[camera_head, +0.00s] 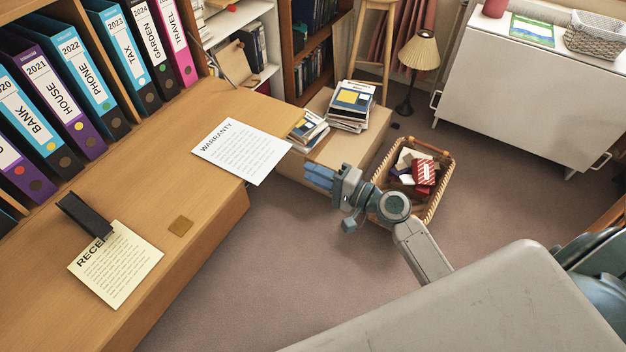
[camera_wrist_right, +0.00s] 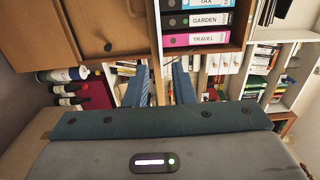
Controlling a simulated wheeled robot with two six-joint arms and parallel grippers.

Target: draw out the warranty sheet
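The white warranty sheet (camera_head: 238,152) lies flat on the wooden desk (camera_head: 190,118) in the head view, printed side up. Its right end appears to stick out past the desk's front edge. My right gripper (camera_head: 312,177) is in the air off that edge, to the right of the sheet and apart from it, fingers pointing left. In the right wrist view its two blue fingers (camera_wrist_right: 160,82) stand apart with nothing between them. The sheet cannot be made out in that view. My left gripper is not in view.
A yellow receipt sheet (camera_head: 117,268) lies on the desk, partly under a black object (camera_head: 86,215). A brown square (camera_head: 180,226) is near the edge. Binders (camera_head: 72,65) stand behind. A wicker basket (camera_head: 437,190) and a box with books (camera_head: 350,105) stand beyond my gripper.

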